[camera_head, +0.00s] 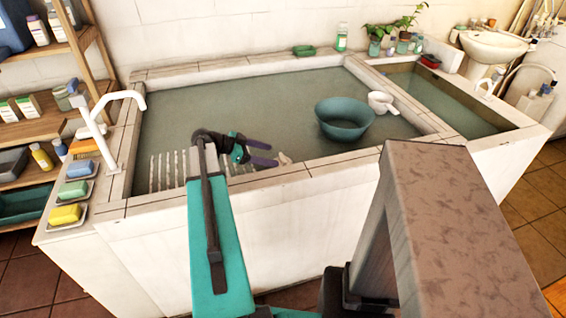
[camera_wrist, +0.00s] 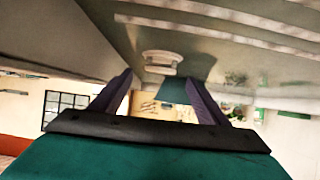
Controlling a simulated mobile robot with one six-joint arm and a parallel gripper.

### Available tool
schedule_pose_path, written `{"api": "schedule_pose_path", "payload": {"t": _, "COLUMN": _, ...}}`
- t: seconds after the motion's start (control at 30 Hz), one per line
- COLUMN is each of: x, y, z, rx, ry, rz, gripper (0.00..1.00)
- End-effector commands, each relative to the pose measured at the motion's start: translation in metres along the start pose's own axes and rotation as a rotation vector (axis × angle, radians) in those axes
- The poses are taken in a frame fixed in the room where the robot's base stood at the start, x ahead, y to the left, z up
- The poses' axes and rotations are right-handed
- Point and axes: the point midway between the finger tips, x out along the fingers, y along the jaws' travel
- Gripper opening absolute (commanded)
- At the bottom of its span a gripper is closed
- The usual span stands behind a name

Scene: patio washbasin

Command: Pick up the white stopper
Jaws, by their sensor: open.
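The white stopper (camera_head: 285,158) looks like a small pale piece low in the large basin, near its front wall. My gripper (camera_head: 274,154) is open, with its two dark purple fingers pointing right, and the stopper is just beyond their tips. In the wrist view, the stopper (camera_wrist: 162,58) appears as a pale rounded piece ahead of the gap between the spread fingers (camera_wrist: 160,77). Nothing is held between them. I cannot tell whether a fingertip touches the stopper.
The basin's front wall (camera_head: 330,162) runs close beside my gripper. Pale ribs (camera_head: 168,172) lie to its left. Soaps (camera_head: 66,214) and a white tap (camera_head: 97,120) line the left edge. The basin's middle is clear.

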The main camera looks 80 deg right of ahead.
Motion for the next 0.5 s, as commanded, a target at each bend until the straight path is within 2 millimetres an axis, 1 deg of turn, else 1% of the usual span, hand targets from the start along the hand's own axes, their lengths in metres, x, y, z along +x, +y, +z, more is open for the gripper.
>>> {"api": "schedule_pose_path", "payload": {"t": 0.17, "x": 0.002, "y": 0.000, "z": 0.000, "rx": 0.000, "ry": 0.000, "rz": 0.001, "gripper": 0.69}}
{"api": "schedule_pose_path", "payload": {"t": 0.27, "x": 0.007, "y": 0.000, "z": -0.001, "rx": 0.000, "ry": 0.000, "rz": 0.001, "gripper": 0.69}}
{"api": "schedule_pose_path", "payload": {"t": 0.37, "x": 0.016, "y": 0.000, "z": -0.001, "rx": 0.000, "ry": 0.000, "rz": 0.003, "gripper": 0.69}}
{"api": "schedule_pose_path", "payload": {"t": 0.5, "x": 0.033, "y": -0.001, "z": 0.000, "rx": 0.000, "ry": 0.000, "rz": 0.004, "gripper": 0.69}}
